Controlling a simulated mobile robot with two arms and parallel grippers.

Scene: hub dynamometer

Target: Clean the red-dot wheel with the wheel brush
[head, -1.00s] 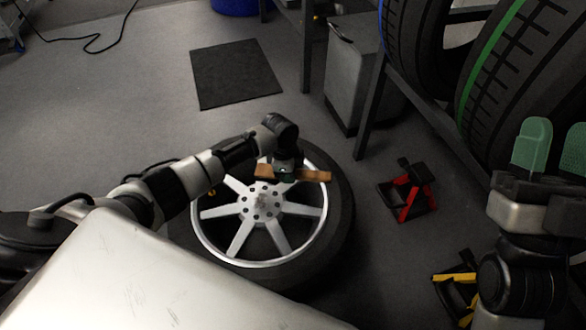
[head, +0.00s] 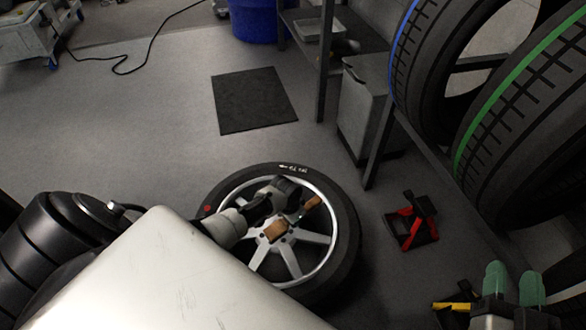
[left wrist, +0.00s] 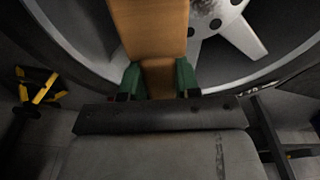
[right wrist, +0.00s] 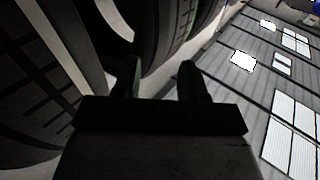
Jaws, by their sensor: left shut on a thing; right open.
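The red-dot wheel (head: 348,240) lies flat on the floor, with silver spokes and a black tyre. Its red dot (head: 207,208) shows on the tyre's left side. My left gripper (left wrist: 160,80) is shut on the wooden wheel brush (left wrist: 150,25). In the head view the brush (head: 276,230) shows on both sides of my left gripper (head: 292,214), over the spokes, inside the rim. Its bristles are hidden, so I cannot tell whether it touches the wheel. My right gripper (head: 513,284) is open and empty at the lower right; its green fingers also show in the right wrist view (right wrist: 160,80).
A red-and-black stand (head: 412,222) is right of the wheel. A yellow-and-black stand (head: 455,307) is beside my right gripper. Large tyres (head: 520,120) stand on a rack at the right.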

